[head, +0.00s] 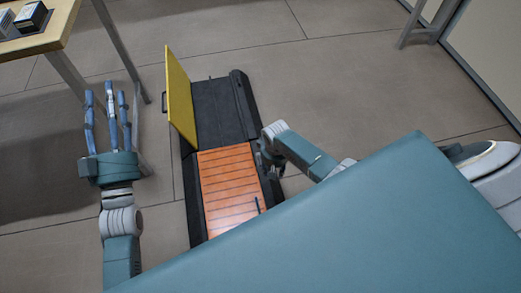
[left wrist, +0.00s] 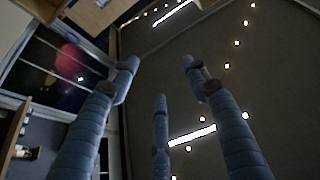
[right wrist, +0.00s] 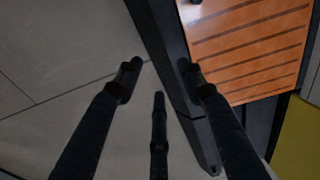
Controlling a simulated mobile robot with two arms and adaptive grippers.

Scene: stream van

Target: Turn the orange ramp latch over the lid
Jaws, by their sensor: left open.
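An orange slatted ramp panel (head: 230,185) lies flat in a long black frame (head: 243,95) on the floor. A yellow lid (head: 180,98) stands upright at the frame's far left. A small dark bar (head: 257,205) sits near the panel's right edge; I cannot tell whether it is the latch. My right gripper (head: 268,160) is beside the frame's right edge, partly hidden by its own arm. In the right wrist view its fingers (right wrist: 158,75) are spread and empty, one overlapping the black frame. My left gripper (head: 108,105) is open and empty, left of the lid, fingers pointing away.
A wooden table (head: 45,38) with small boxes (head: 30,17) stands at the upper left, its metal legs near my left gripper. My teal body covers the lower right. Another metal leg (head: 418,25) is at the upper right.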

